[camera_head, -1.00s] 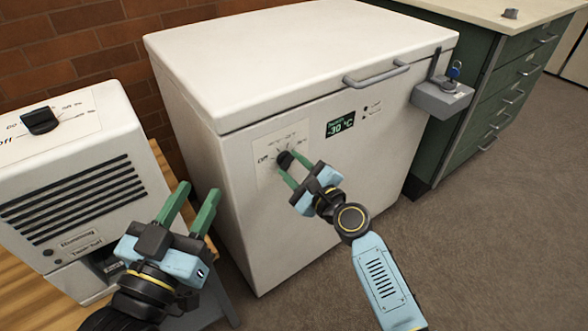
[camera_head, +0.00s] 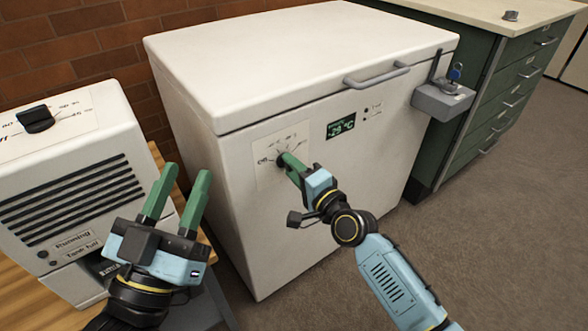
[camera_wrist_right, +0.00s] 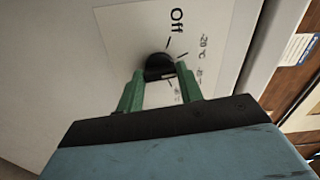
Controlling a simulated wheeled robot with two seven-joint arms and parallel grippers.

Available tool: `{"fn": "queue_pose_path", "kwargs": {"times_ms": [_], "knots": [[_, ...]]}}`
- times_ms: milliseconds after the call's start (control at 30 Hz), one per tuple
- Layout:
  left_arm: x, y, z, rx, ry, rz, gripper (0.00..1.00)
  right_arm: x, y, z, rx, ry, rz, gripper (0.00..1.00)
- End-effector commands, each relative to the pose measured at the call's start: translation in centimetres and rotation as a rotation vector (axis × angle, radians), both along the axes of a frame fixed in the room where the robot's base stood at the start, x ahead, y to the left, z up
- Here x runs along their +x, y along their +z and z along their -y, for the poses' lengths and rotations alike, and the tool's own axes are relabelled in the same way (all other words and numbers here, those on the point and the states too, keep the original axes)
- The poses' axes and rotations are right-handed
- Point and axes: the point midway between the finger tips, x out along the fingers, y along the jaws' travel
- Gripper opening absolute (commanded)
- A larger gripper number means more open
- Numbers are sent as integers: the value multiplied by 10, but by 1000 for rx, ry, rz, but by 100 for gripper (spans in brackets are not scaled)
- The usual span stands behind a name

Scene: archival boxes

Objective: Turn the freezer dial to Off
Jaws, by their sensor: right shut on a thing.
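The white chest freezer (camera_head: 320,190) has a black dial (camera_head: 281,159) on a pale label plate at the front left. My right gripper (camera_head: 289,162) is shut on the dial, with its green fingers on either side of the knob. In the right wrist view the dial (camera_wrist_right: 159,65) sits between the fingertips, below the printed word "Off" and left of the "-20 °C" mark. Where its pointer stands is hard to make out. The freezer's green display (camera_head: 341,126) appears to read about 29 °C. My left gripper (camera_head: 184,172) is open and empty, left of the freezer.
A white vented machine (camera_head: 70,190) with its own black dial (camera_head: 36,119) stands on a wooden table at the left. A grey lock box with a blue key (camera_head: 443,98) is on the freezer's right edge. A green drawer cabinet (camera_head: 497,90) stands beyond it.

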Motion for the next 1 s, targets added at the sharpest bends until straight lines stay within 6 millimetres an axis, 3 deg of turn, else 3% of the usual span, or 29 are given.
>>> {"fn": "queue_pose_path", "kwargs": {"times_ms": [367, 667, 1000], "knots": [[10, -25, -2, 56, 12, -168, 36, 1, 1, 1, -291, -1, 210, 14], [16, -68, -8, 136, 27, -427, 36, 1, 1, 1, -520, 0, 377, 14], [5, -120, -22, 226, 49, -740, 36, 1, 1, 1, -728, -1, 529, 14]]}}
